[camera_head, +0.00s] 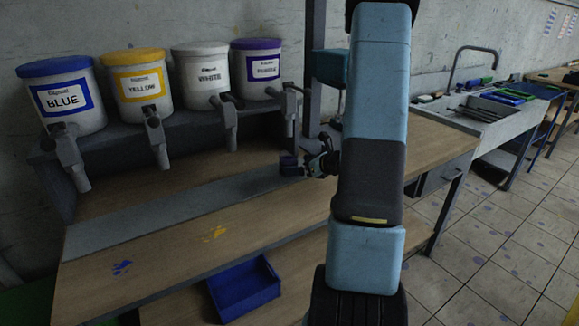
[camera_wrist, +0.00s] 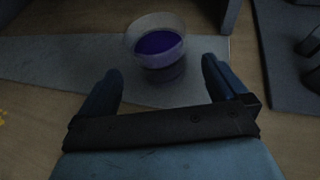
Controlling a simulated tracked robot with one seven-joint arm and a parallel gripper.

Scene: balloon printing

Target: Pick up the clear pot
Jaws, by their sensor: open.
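The clear pot (camera_wrist: 157,45) shows in the wrist view, upright on a grey strip, with purple liquid or paint inside. It also shows in the head view (camera_head: 289,162) below the purple dispenser's tap, small and dark. My gripper (camera_wrist: 161,82) is open, with one finger on each side of the space just in front of the pot. The pot stands slightly beyond the fingertips, and nothing is between the fingers. In the head view my gripper (camera_head: 322,163) is at the pot's right, partly hidden by my arm.
Blue (camera_head: 65,98), yellow (camera_head: 141,86), white (camera_head: 203,75) and purple (camera_head: 257,69) dispensers stand on a rack with taps hanging over the grey strip (camera_head: 170,210). A blue tray (camera_head: 244,287) sits lower at the front. A sink (camera_head: 483,109) is at right. The wooden tabletop (camera_head: 150,255) is mostly clear.

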